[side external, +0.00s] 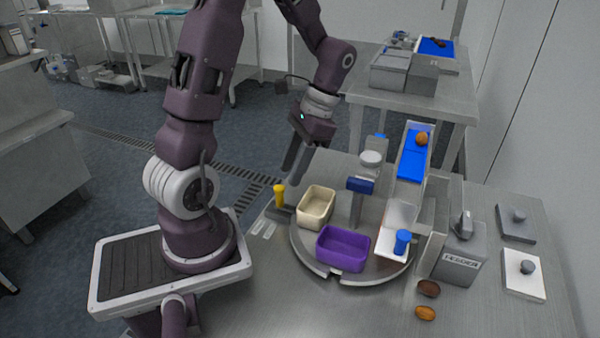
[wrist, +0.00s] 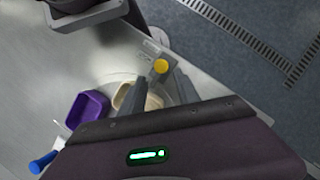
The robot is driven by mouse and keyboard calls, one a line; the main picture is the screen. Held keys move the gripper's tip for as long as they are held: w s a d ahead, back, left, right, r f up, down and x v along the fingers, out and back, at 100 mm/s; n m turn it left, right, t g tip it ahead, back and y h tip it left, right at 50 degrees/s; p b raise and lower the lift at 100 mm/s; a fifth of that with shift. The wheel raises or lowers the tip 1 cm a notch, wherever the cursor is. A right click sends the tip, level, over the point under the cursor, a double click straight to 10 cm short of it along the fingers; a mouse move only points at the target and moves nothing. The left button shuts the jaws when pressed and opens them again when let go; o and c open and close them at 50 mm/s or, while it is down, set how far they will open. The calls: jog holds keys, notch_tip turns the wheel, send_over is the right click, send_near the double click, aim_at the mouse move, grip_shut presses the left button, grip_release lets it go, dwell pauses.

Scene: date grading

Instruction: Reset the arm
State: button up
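My gripper (side external: 293,165) hangs in the air near the table's left edge, above and left of the cream bin. Its two fingers point down and stand apart with nothing between them. In the wrist view my gripper (wrist: 160,82) shows the same gap, with the yellow knob (wrist: 160,66) visible below. The cream bin (side external: 316,207) and the purple bin (side external: 343,249) sit on a round turntable (side external: 305,250) and look empty. An orange date (side external: 421,138) lies on the blue chute (side external: 412,160). A dark brown date (side external: 428,288) and an orange date (side external: 425,313) lie on the table.
A yellow-topped post (side external: 280,195) stands left of the cream bin. A blue-topped post (side external: 358,185) and a blue knob (side external: 402,242) rise around the turntable. The front table area is mostly clear.

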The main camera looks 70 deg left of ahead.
jog(key=s+d+r+t, duration=0.3)
jog(key=d+r+t, duration=0.2)
jog(key=d+r, duration=0.2)
jog(key=s+d+r+t, duration=0.3)
jog(key=d+r+t, duration=0.2)
jog(key=d+r, duration=0.2)
jog(key=shift+s+d, duration=0.35)
jog(key=shift+d, duration=0.4)
dwell(0.8)
